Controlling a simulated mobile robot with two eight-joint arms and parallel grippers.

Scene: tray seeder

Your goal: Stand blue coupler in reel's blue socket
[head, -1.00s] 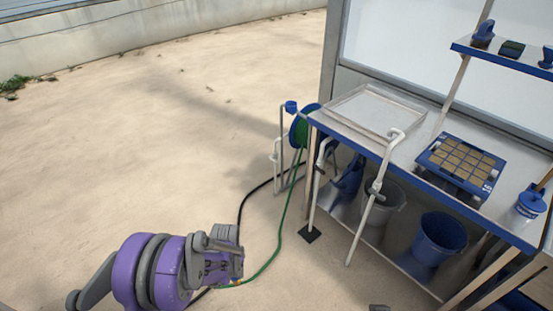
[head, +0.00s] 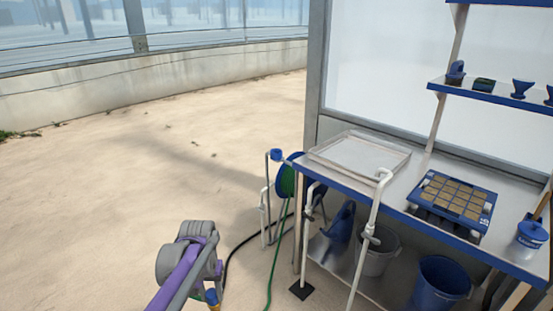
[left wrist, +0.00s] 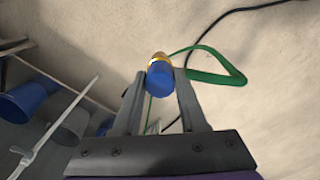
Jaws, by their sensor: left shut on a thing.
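The blue coupler (left wrist: 159,77) sits between the fingertips of my left gripper (left wrist: 160,84), which is shut on it. A brass-yellow collar shows behind its blue end, with the green hose (left wrist: 225,80) beyond. In the head view the coupler (head: 211,296) is a small blue piece at the bottom edge, below my left wrist. The reel (head: 287,180), blue with green hose, stands at the left end of the bench. A blue cup-like socket (head: 276,155) tops a post at the reel's left, up and right of my left gripper and apart from it. My right gripper is out of view.
The metal bench (head: 330,178) carries a shallow empty tray (head: 400,165) and a blue seed tray (head: 421,186). White bent pipes (head: 371,215) stand before it; buckets (head: 441,283) sit beneath. A black hose (head: 240,245) lies on the sand. Open ground lies left.

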